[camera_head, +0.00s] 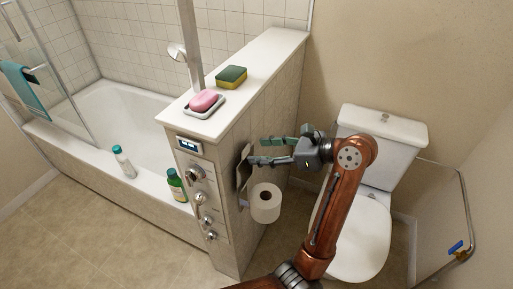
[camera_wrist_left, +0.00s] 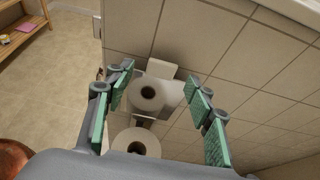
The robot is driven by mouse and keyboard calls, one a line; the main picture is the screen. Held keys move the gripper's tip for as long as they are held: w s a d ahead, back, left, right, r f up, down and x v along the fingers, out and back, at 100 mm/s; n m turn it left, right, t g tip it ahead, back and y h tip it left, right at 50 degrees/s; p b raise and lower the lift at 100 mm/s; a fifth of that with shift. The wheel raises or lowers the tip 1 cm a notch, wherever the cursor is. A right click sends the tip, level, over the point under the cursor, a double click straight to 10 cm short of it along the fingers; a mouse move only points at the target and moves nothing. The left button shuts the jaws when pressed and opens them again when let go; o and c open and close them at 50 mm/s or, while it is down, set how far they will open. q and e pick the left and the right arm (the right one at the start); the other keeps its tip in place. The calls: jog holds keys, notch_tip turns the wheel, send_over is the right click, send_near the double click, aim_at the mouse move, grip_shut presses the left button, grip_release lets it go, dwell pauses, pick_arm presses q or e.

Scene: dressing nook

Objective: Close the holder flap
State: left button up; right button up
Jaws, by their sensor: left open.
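The holder flap (camera_head: 243,165) is a thin grey plate standing up from the partition wall, above the white paper roll (camera_head: 265,203). It looks raised, with the roll uncovered below. My left gripper (camera_head: 257,150) is open, its green-padded fingers pointing left at the flap's upper part; whether they touch it I cannot tell. In the left wrist view the roll (camera_wrist_left: 136,144) shows low between the open fingers (camera_wrist_left: 160,118). Beyond it is a pale plate (camera_wrist_left: 171,92), probably the flap, with a second round roll shape on it, perhaps a reflection. My right gripper is not in view.
The tiled partition (camera_head: 275,110) carries a pink soap (camera_head: 204,101) on a dish and a sponge (camera_head: 231,77) on top. Shower knobs (camera_head: 197,173) are on its end. A toilet (camera_head: 362,235) stands at right. A bathtub with bottles (camera_head: 124,162) is at left.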

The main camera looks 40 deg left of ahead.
aim_at(247, 150)
pick_arm(q)
jog(key=shift+s+a+f, duration=0.2)
jog(key=shift+s+a, duration=0.4)
jog(key=shift+a, duration=0.25)
jog(key=shift+w+a+f+b, duration=0.2)
jog(key=shift+w+a+f, duration=0.1)
jog(key=shift+a+f, duration=0.25)
jog(key=shift+w+a+f+b, duration=0.25)
jog(key=shift+a+f, duration=0.1)
jog(key=shift+a, duration=0.25)
jog(key=shift+s+a+r, duration=0.15)
jog(key=shift+s, duration=0.15)
jog(key=shift+w, duration=0.1)
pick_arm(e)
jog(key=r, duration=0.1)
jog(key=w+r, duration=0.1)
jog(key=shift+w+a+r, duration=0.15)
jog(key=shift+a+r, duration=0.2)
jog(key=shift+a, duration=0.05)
pick_arm(q)
grip_shut()
